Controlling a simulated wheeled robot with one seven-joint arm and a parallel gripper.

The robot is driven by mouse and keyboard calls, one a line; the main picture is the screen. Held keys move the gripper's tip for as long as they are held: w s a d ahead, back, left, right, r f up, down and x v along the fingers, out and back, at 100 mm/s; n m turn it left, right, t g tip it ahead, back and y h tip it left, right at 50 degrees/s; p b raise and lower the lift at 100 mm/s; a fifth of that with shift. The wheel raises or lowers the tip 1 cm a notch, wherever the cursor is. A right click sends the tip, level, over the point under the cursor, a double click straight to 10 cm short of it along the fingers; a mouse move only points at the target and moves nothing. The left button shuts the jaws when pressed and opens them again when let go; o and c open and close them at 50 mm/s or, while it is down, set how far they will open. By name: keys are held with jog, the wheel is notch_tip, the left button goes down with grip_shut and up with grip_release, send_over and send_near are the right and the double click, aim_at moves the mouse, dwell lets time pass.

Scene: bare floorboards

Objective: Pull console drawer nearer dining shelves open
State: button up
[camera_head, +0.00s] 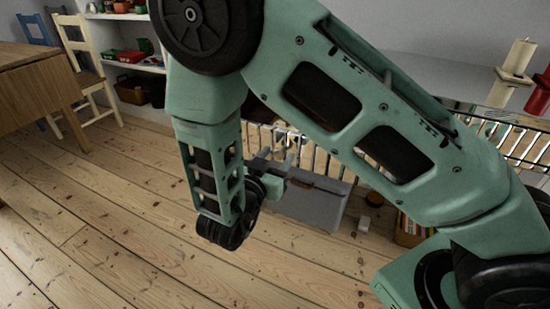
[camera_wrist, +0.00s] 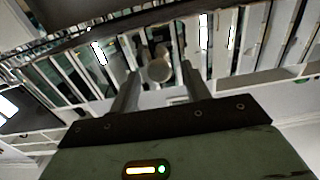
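The console (camera_head: 440,80) stands along the wall at the right, with a pale slatted front, and my arm hides much of it. In the wrist view the slats (camera_wrist: 250,40) run across the picture, with a round grey knob (camera_wrist: 158,71) in front of them. My gripper (camera_wrist: 161,80) has its two fingers apart, one on each side of the knob; I cannot tell whether they touch it. In the head view my gripper (camera_head: 287,165) is at the slatted front, partly hidden. The drawer's edges cannot be made out.
The white dining shelves (camera_head: 150,68) stand at the back left, beside a wooden table (camera_head: 35,85) and a cream chair (camera_head: 88,70). Candles (camera_head: 518,58) stand on top. Floorboards at left are clear.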

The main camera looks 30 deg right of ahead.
jog(key=p+v, duration=0.1)
jog(key=v, duration=1.6)
jog(key=shift+a+p, duration=0.2)
jog(key=shift+p, duration=0.15)
jog(key=shift+s+f, duration=0.1)
jog(key=shift+s, duration=0.05)
